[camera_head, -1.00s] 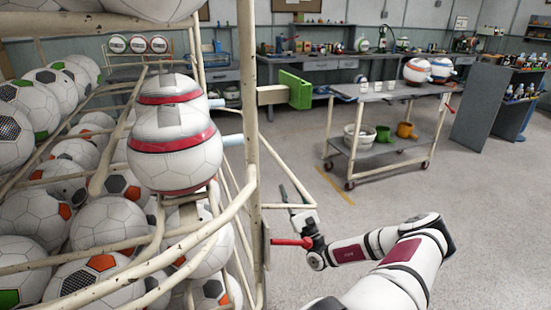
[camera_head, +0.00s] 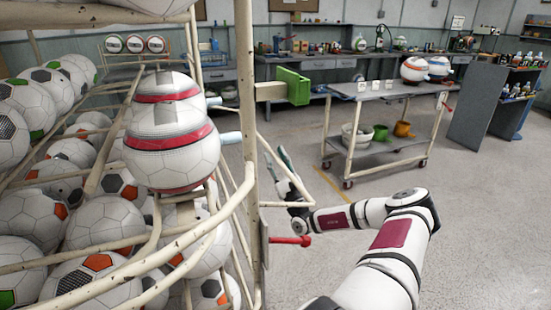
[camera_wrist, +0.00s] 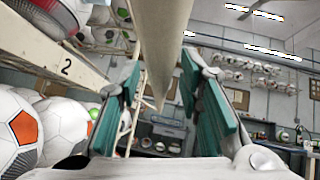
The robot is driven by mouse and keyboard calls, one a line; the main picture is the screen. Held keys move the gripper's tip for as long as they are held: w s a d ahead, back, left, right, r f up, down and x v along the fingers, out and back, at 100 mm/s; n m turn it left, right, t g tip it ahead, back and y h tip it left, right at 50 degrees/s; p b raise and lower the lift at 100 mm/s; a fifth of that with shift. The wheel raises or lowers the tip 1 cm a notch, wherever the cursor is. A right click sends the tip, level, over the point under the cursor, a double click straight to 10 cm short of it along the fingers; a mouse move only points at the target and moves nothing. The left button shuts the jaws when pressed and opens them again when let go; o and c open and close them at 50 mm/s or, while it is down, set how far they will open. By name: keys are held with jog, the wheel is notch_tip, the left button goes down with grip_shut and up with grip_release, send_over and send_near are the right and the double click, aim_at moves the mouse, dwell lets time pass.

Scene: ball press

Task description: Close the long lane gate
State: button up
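A cream wire rack (camera_head: 246,120) full of soccer balls fills the left. A red handle (camera_head: 290,240) sticks out to the right from its front post, low down. A green block (camera_head: 292,87) sits on a short bar higher on the same post. I cannot tell which part is the long lane gate. My gripper (camera_head: 288,172) is beside the post, above the red handle and apart from it, fingers pointing up. In the wrist view my gripper (camera_wrist: 160,72) has its teal fingers spread, with a cream bar (camera_wrist: 158,40) showing between them; contact is unclear.
Two red-banded balls (camera_head: 172,145) sit at the rack's front. A rail marked "2" (camera_wrist: 62,66) and more balls (camera_wrist: 58,135) are at left in the wrist view.

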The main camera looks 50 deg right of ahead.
grip_shut()
jog(key=shift+s+d+r+n+y+p, duration=0.1)
jog(key=shift+r+n+y+p, duration=0.45)
jog(key=shift+n+y, duration=0.15)
notch_tip(320, 180, up, 9)
jog(key=n+y+p, duration=0.4)
jog(key=n, duration=0.1)
jog(key=n+y+p, duration=0.3)
jog(key=n+y, duration=0.1)
jog(key=n, duration=0.1)
jog(key=shift+s+d+g+y+p, duration=0.1)
jog(key=shift+s+g+y+p, duration=0.05)
jog(key=shift+g+y+p, duration=0.2)
jog(key=w+a+r+n+g+y+p, duration=0.45)
jog(key=a+r+n+g+p, duration=0.35)
jog(key=r+n, duration=0.25)
jog(key=w+a+r+n+g+h+b, duration=0.2)
jog(key=w+a, duration=0.3)
jog(key=a, duration=0.3)
jog(key=shift+w+r+n+g+h+b, duration=0.25)
jog(key=shift+n+g+h+b, duration=0.45)
jog(key=shift+n+h, duration=0.15)
jog(key=shift+a, duration=0.1)
